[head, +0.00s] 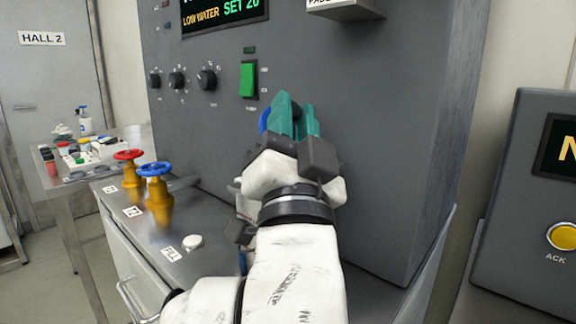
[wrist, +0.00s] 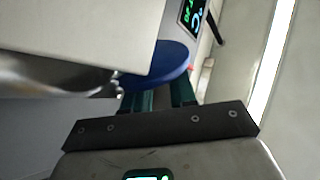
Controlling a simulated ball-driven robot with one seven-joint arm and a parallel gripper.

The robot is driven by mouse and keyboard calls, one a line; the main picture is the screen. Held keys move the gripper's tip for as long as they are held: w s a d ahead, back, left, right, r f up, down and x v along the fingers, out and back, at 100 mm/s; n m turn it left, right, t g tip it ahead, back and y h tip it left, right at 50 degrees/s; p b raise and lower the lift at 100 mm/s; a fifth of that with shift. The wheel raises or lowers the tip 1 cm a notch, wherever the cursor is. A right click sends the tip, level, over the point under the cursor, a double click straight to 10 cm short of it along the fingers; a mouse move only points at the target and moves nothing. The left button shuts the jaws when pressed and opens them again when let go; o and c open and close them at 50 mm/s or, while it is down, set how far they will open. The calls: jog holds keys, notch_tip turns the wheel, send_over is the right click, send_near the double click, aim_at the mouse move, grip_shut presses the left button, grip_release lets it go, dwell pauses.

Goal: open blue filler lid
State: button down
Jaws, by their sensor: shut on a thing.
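My gripper (head: 293,115) has teal fingers and is in front of the grey machine's face, right of the green switch. A blue rounded piece, seemingly the filler lid (head: 264,120), shows just left of the fingers and is mostly hidden behind them. In the wrist view the blue lid (wrist: 162,66) is a disc at the far end of the gripper's fingers (wrist: 158,95), and my gripper is shut on it. The exact grip point and the lid's hinge are hidden. I cannot tell how far the lid is tilted.
The grey machine (head: 400,130) has a display (head: 226,16), black knobs (head: 206,80) and a green switch (head: 248,79). Left on a metal counter stand a red valve wheel (head: 129,155) and a blue valve wheel (head: 154,169). A console with a yellow button (head: 562,236) stands at right.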

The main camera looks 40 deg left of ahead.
jog(key=shift+d+f+m+t+h+b, duration=0.2)
jog(key=shift+m+t+h+b, duration=0.5)
jog(key=shift+b, duration=0.55)
jog(key=shift+d+f+m+t+h+b, duration=0.15)
jog(key=shift+m+t+b, duration=0.35)
jog(key=shift+m+b, duration=0.55)
jog(key=shift+d+r+m+t+h+b, duration=0.2)
jog(key=shift+m+t+h+b, duration=0.25)
jog(key=shift+b, duration=0.45)
jog(key=shift+d+r+m+t+h+b, duration=0.1)
jog(key=shift+d+m+t+h+b, duration=0.05)
jog(key=shift+m+t+h+b, duration=0.35)
jog(key=c, duration=0.9)
grip_release()
jog(key=v, duration=1)
jog(key=shift+s+d+f, duration=0.2)
jog(key=shift+s, duration=0.1)
